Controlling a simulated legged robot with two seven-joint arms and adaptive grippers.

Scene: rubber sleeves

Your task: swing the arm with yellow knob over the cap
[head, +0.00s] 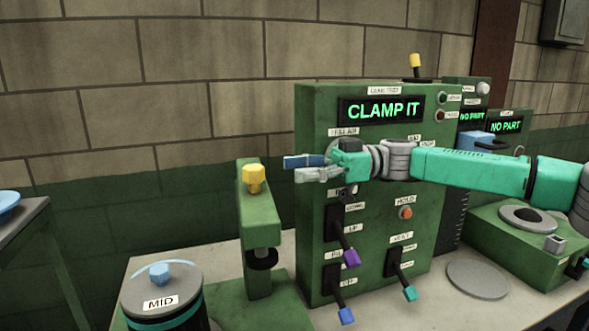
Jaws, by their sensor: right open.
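The green clamp arm (262,222) has a yellow knob (254,179) on top and a black pad (262,258) under its near end. It stands to the right of the cap and is not over it. The cap (162,291) is a grey round lid labelled MID, with a blue knob on top, on a dark cylinder with a teal band. My right gripper (293,168) reaches in from the right, open and empty, its fingers pointing left. In the picture it is right of the yellow knob, apart from it, and in front of the panel. My left gripper is not in view.
A green control panel (310,122) shows CLAMP IT and carries levers with purple, blue and teal tips. At right is a green fixture (535,246) with a round hole, beside a grey disc (478,279). A blue dish (8,203) sits at far left.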

